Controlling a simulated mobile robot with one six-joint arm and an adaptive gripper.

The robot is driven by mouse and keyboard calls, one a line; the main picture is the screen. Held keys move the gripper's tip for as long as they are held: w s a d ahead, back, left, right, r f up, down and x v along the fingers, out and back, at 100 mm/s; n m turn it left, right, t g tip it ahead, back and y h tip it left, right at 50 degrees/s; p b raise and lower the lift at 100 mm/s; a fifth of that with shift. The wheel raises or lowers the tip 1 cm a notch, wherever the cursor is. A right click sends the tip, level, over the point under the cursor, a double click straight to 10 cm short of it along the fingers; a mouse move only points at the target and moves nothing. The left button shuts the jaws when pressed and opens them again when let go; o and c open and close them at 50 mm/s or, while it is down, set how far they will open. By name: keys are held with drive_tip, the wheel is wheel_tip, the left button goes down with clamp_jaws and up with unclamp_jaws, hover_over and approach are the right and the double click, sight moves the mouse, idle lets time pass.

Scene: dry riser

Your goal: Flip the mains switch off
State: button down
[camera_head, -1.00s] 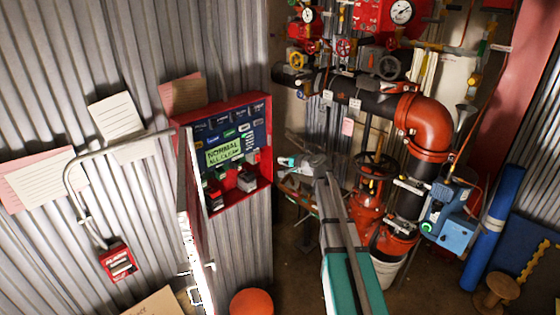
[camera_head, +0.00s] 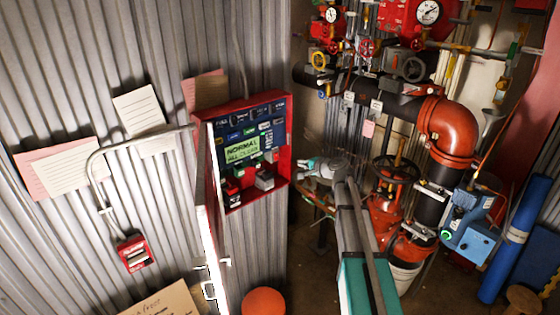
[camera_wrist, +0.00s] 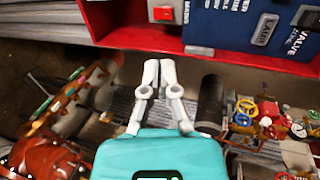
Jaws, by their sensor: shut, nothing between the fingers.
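An open red cabinet (camera_head: 287,150) hangs on the corrugated wall in the head view. It holds a dark blue panel (camera_head: 207,133) with several labels, and a green display (camera_head: 242,151) reading "NORMAL ALL CLEAR". Two small switch-like units, a left one (camera_head: 232,188) and a right one (camera_head: 265,181), sit low inside; I cannot tell which is the mains switch. In the wrist view, the cabinet edge (camera_wrist: 105,20) and a red square control (camera_wrist: 162,13) lie above my fingertips. My gripper (camera_wrist: 160,65) is shut and empty, just right of the cabinet in the head view.
The cabinet's open door (camera_head: 212,235) juts out on its left. A red wall box (camera_head: 134,253) with conduit is further left. Red and black pipework (camera_head: 450,130) with valves and gauges stands right of my arm. An orange ball-like object (camera_head: 263,302) is below the cabinet.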

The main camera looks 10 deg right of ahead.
sight(277, 158)
drive_tip(key=shift+w, duration=0.1)
idle(0.5)
drive_tip(key=b+x, duration=0.4)
drive_tip(key=x, duration=0.8)
drive_tip(key=shift+w+a+f, duration=0.1)
drive_tip(key=shift+w+f, duration=0.05)
drive_tip(key=shift+w, duration=0.05)
drive_tip(key=shift+w+a+f, duration=0.15)
drive_tip(key=shift+w+a, duration=0.25)
drive_tip(key=shift+w, duration=0.1)
